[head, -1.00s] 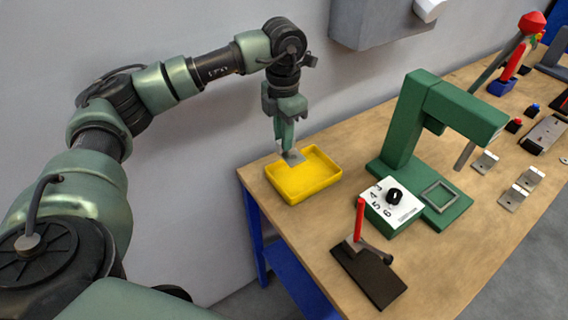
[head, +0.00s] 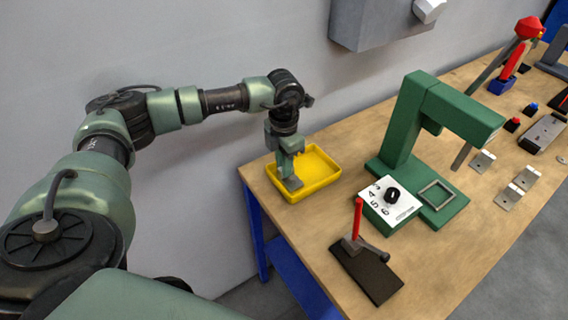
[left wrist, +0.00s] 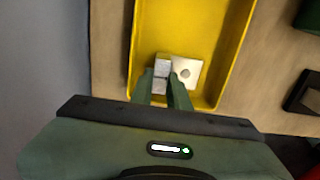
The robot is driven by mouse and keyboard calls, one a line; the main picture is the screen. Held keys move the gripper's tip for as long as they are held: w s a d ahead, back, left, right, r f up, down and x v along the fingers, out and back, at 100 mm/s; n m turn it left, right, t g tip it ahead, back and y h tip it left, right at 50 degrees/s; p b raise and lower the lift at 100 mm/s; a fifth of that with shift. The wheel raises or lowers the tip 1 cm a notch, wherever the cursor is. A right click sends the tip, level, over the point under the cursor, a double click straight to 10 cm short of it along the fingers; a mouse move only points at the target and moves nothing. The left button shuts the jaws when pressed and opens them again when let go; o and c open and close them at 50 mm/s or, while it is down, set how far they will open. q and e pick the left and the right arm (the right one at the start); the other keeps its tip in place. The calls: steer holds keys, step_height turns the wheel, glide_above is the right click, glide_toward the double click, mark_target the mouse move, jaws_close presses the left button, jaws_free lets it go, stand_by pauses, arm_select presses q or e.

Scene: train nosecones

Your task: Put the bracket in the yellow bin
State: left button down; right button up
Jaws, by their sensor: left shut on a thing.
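The yellow bin (head: 322,171) is a shallow tray at the left end of the wooden workbench. My left gripper (head: 290,178) points down over the near left part of the bin. It is shut on a small grey metal bracket (head: 292,184), which hangs at its fingertips. In the left wrist view the bracket (left wrist: 184,72) shows as a bent plate with a hole, in front of the left gripper's fingers (left wrist: 166,88) and inside the outline of the yellow bin (left wrist: 211,50). Whether it touches the bin floor I cannot tell. My right gripper is not in view.
A green press (head: 425,110) with a white numbered dial panel (head: 398,204) stands right of the bin. A red-handled clamp on a dark plate (head: 368,270) sits near the front edge. Several similar brackets (head: 509,197) lie at the right. A grey box (head: 375,22) hangs on the wall.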

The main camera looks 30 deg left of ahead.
arm_select(q)
steer(key=c, duration=1.8)
jaws_free()
steer(key=shift+f, duration=0.2)
steer(key=o, duration=0.4)
steer(key=shift+o, duration=0.2)
steer(key=shift+r, duration=0.2)
step_height(320, 180, up, 12)
steer(key=b, duration=0.2)
steer(key=shift+b, duration=0.4)
